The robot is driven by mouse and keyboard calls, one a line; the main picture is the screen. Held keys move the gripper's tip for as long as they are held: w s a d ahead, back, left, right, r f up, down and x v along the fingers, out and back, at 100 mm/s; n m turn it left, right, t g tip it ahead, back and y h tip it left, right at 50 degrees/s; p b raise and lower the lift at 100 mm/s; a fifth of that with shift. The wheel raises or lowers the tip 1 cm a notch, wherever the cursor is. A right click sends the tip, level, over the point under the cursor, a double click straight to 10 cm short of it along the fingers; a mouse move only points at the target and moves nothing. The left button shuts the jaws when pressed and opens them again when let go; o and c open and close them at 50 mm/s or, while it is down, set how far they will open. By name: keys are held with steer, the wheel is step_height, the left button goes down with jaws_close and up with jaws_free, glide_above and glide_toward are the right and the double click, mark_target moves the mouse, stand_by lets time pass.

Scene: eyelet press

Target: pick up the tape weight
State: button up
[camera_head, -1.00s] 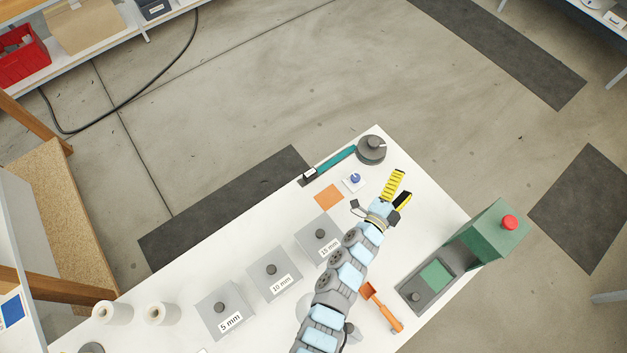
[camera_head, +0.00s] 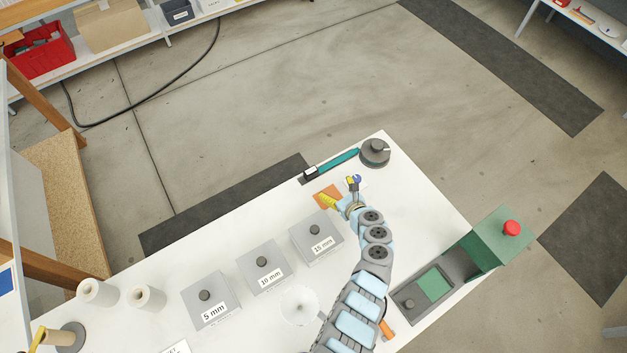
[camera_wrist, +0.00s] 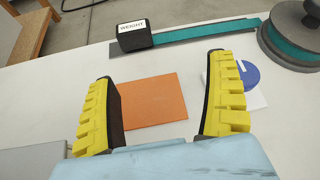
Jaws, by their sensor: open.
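The tape weight is a small black block (camera_wrist: 133,36) with a white label reading WEIGHT. It sits on a teal tape strip at the far edge of the white table, and it also shows in the head view (camera_head: 310,173). My gripper (camera_wrist: 163,90) is open and empty, its two yellow ribbed fingers spread apart. It is short of the weight, over the table near an orange square (camera_wrist: 155,100). In the head view my gripper (camera_head: 341,197) is partly hidden by my wrist.
A grey tape reel (camera_head: 375,152) stands right of the weight. A blue round piece (camera_wrist: 238,76) on a white card lies beside the right finger. Grey boxes marked 5 mm, 10 mm and 15 mm (camera_head: 316,238) line the table, and a green press (camera_head: 490,242) stands right.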

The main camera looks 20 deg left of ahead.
mark_target(313, 175)
steer(key=shift+s+a+r+g+y+b, duration=0.2)
steer(key=shift+a+y, duration=0.2)
steer(key=shift+y, duration=0.05)
steer(key=shift+s+a+r+g+y+b, duration=0.15)
steer(key=shift+a+g+y, duration=0.05)
steer(key=shift+a+y, duration=0.25)
steer(key=shift+a, duration=0.15)
steer(key=b+x, duration=0.5)
steer(key=shift+w+a+f, duration=0.15)
steer(key=shift+a+f, duration=0.05)
steer(key=shift+a, duration=0.05)
steer(key=shift+w+a+b, duration=0.3)
steer(key=shift+a, duration=0.1)
steer(key=b+x, duration=0.3)
steer(key=x, duration=0.1)
steer(key=shift+s+f+b, duration=0.25)
steer(key=shift+s+b, duration=0.05)
steer(key=shift+b, duration=0.1)
steer(key=shift+w+a+b, duration=0.45)
steer(key=shift+a, duration=0.1)
steer(key=c, duration=1.3)
